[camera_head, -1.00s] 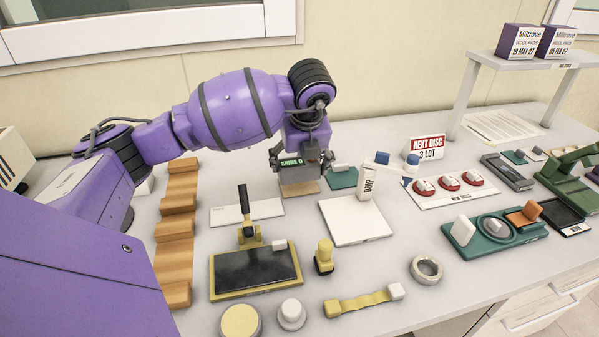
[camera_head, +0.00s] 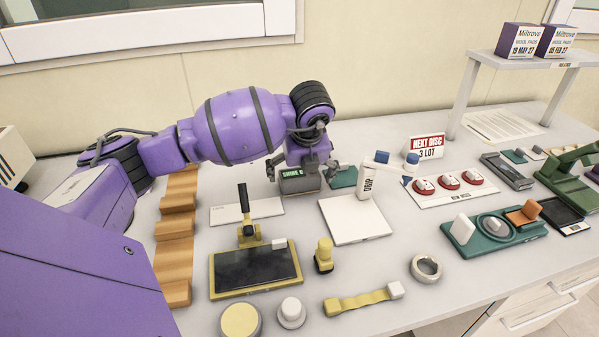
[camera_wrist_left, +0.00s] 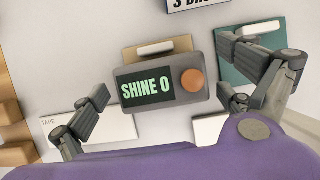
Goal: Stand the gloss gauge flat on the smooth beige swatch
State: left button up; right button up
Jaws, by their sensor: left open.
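The gloss gauge (camera_head: 299,185) is a dark grey block with a green "SHINE 0" display. It stands at the back of the bench, and in the left wrist view (camera_wrist_left: 160,102) its display and orange-brown button face me. The beige swatch (camera_wrist_left: 133,55) shows past the gauge's upper edge, with a pale tab; the gauge covers most of it. The gauge appears to rest on it, though the contact is hidden. My left gripper (camera_head: 303,168) is open, its fingers spread on both sides of the gauge and apart from it. My right gripper is not in view.
A teal swatch (camera_head: 343,178) lies close right of the gauge. A white DRIP bottle (camera_head: 366,183) stands on a white board (camera_head: 350,228). A white TAPE plate (camera_head: 225,215) lies left-front. Wavy wooden blocks (camera_head: 174,253) run along the left.

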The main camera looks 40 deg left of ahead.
pick_arm(q)
jog(key=shift+d+r, duration=0.15)
jog(key=shift+r, duration=0.45)
jog(key=v, duration=1.1)
jog(key=shift+s, duration=0.1)
dwell(1.2)
